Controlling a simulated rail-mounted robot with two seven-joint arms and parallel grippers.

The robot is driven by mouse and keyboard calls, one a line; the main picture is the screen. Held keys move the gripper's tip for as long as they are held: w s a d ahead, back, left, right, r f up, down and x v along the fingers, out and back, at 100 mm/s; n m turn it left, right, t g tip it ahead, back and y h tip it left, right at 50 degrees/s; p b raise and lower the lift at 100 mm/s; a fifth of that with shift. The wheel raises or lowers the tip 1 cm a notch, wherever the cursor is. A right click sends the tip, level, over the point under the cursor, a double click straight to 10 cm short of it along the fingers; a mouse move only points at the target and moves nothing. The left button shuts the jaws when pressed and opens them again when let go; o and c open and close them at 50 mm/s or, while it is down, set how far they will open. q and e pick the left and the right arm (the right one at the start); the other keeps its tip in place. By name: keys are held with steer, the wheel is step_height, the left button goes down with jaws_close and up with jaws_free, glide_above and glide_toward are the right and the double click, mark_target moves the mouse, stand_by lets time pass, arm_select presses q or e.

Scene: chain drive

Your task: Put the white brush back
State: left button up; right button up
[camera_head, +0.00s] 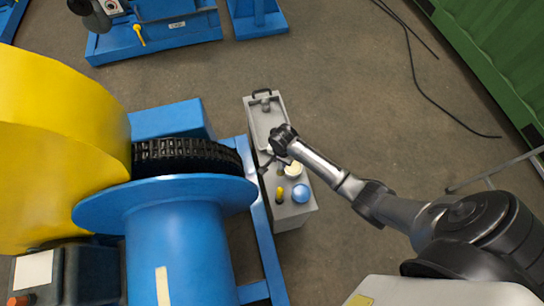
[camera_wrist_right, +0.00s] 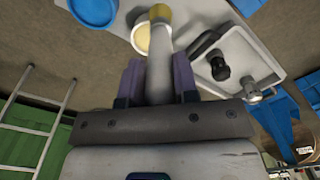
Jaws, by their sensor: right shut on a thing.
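The white brush (camera_wrist_right: 159,50) is between the two purple fingers of my right gripper (camera_wrist_right: 157,78) in the right wrist view. Its pale handle points away from the palm, and its yellowish tip overlaps the rim of a white cup with cream contents (camera_wrist_right: 148,40). I cannot tell whether the tip touches the cup. In the head view my right gripper (camera_head: 270,160) hangs over the middle of a grey cart, beside the cup (camera_head: 293,170). The brush cannot be made out clearly there. My left gripper is not in view.
The grey cart (camera_head: 303,214) also carries a blue round lid or tub (camera_head: 301,193), a yellow item (camera_head: 279,193) and a tray (camera_head: 253,117) with dark fittings. The blue machine frame (camera_head: 262,235) stands close on the left. The floor to the right is mostly open, with a black cable.

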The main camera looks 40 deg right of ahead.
steer(key=w+a+f+b, duration=0.1)
steer(key=w+f+b, duration=0.1)
steer(key=f, duration=0.4)
steer(key=shift+w+a+f, duration=0.15)
steer(key=shift+w+a, duration=0.25)
steer(key=shift+w, duration=0.15)
steer(key=shift+f, duration=0.2)
steer(key=o, duration=0.9)
steer(key=shift+r, duration=0.1)
